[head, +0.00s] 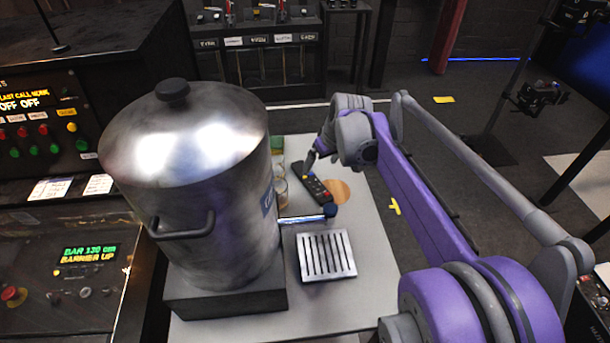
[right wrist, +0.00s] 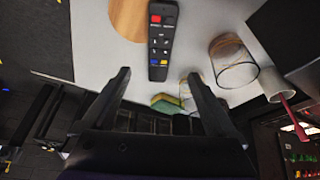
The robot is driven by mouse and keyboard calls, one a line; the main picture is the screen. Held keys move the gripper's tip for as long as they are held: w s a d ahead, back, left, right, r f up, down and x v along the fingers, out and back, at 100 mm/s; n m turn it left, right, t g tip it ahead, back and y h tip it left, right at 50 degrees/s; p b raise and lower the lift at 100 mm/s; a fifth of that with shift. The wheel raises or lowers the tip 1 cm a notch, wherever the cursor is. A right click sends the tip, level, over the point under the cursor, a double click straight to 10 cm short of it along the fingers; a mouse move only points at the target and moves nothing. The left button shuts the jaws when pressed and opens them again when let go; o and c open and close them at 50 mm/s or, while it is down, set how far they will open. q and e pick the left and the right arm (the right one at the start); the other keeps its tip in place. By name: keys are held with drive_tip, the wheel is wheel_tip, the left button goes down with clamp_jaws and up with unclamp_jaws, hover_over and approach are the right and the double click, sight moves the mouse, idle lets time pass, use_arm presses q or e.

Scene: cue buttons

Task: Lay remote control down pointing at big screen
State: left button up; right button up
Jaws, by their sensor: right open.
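The remote control (head: 314,186) is a slim black handset with coloured buttons. It lies flat on the grey counter (head: 372,262), slanting from upper left to lower right in the head view. My right gripper (head: 313,155) is by its far end. In the right wrist view the remote (right wrist: 161,40) lies beyond the fingertips, its near end roughly between the two open, empty fingers (right wrist: 158,76). I cannot tell whether they touch it. A large dark blue screen (head: 588,60), perhaps the big screen, is cut off at the right edge. My left gripper is not in view.
A big steel urn (head: 190,190) with a tap (head: 305,217) stands left on the counter. A slotted drip tray (head: 326,255), a round wooden coaster (head: 340,190), a glass (right wrist: 232,62) and a green-yellow sponge (right wrist: 168,103) are near the remote. The counter's front right is clear.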

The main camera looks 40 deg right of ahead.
approach(313, 182)
drive_tip(key=shift+x, duration=1.15)
drive_tip(key=b+x, duration=0.1)
drive_tip(key=x, duration=0.5)
drive_tip(key=shift+s, duration=0.1)
clamp_jaws()
drive_tip(key=shift+r, duration=0.1)
